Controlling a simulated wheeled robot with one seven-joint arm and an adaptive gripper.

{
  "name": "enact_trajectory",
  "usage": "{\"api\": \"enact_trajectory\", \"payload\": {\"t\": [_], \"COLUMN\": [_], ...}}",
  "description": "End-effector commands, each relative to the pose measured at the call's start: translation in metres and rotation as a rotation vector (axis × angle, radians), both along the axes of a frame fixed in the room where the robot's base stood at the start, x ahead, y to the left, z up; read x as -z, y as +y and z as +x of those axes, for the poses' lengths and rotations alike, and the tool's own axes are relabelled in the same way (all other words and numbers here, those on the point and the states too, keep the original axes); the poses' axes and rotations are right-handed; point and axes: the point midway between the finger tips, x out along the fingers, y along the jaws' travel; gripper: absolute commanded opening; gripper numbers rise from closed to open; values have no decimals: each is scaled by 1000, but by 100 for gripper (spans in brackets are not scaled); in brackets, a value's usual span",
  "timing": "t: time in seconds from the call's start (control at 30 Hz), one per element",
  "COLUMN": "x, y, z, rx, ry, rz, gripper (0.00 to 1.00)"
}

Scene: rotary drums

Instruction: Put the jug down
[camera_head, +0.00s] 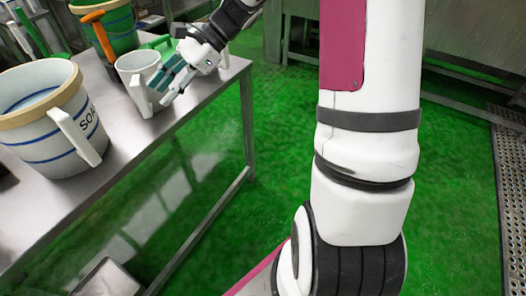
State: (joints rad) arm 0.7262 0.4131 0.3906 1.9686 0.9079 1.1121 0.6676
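A white jug (138,68) is near the right edge of the metal table (185,112). It looks upright, and its base appears to be at the tabletop, though I cannot tell if it is touching. Its handle (139,98) faces the camera. My gripper (168,88), with teal fingers, reaches in from the upper right and is at the jug's right side. The fingers overlap the jug in this view. I cannot tell whether they are closed on it.
A large white bucket-like jug (35,115) with blue stripes and lettering stands at the left. Bare tabletop lies between the jugs. A green floor lies right of the table.

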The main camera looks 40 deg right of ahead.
Motion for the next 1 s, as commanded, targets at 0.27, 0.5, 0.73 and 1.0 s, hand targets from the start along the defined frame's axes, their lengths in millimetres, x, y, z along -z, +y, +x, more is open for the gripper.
{"api": "enact_trajectory", "payload": {"t": [0.27,0.5,0.73,1.0], "x": [-32,-50,-56,-49], "y": [44,47,28,3], "z": [-110,-204,-283,-332], "rx": [-452,-812,-1130,-1362], "ry": [-185,-343,-495,-610], "rz": [-382,-645,-854,-989], "gripper": [38,38,38,38]}}
